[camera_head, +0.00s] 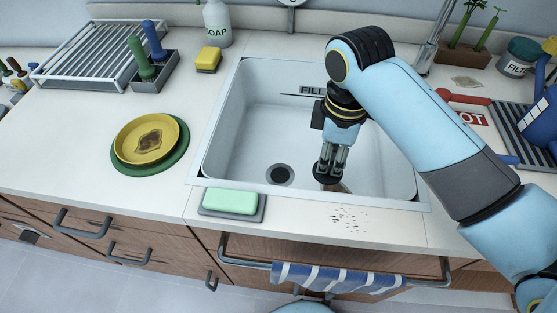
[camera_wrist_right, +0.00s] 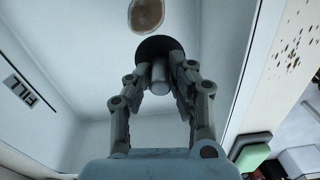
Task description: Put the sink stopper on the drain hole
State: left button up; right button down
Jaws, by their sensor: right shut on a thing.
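The sink stopper is a dark round disc with a grey knob. In the head view the stopper (camera_head: 325,180) hangs under my right gripper (camera_head: 329,166), inside the white sink (camera_head: 228,140). The right wrist view shows my right gripper (camera_wrist_right: 160,78) shut on the knob of the stopper (camera_wrist_right: 155,45). The drain hole (camera_head: 280,175) is a dark ring in the sink floor, left of the stopper in the head view. It is uncovered and apart from the stopper. I cannot tell the stopper's exact height above the sink floor. My left gripper is not in view.
A green soap bar (camera_head: 231,201) in a grey dish stands at the sink's front rim. A yellow sponge (camera_head: 208,59) and a soap bottle (camera_head: 217,22) stand behind left. The sink floor around the drain is clear.

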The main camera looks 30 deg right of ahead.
jog(key=shift+s+a+r+p, duration=0.35)
jog(key=shift+s+a+r, duration=0.1)
jog(key=shift+a, duration=0.4)
jog(key=w+a+f, duration=0.1)
jog(key=w+f, duration=0.1)
jog(key=w, duration=0.1)
jog(key=w+a+f+b, duration=0.1)
jog(key=w+f, duration=0.1)
jog(key=w, duration=0.2)
jog(key=w+a+f, duration=0.1)
jog(key=w+f, duration=0.2)
jog(key=shift+w+a+b, duration=0.25)
jog(key=shift+b, duration=0.05)
jog(key=shift+w+f, duration=0.15)
jog(key=shift+f, duration=0.1)
notch_tip(320, 180, down, 4)
jog(key=shift+r+b, duration=0.1)
jog(key=shift+b, duration=0.25)
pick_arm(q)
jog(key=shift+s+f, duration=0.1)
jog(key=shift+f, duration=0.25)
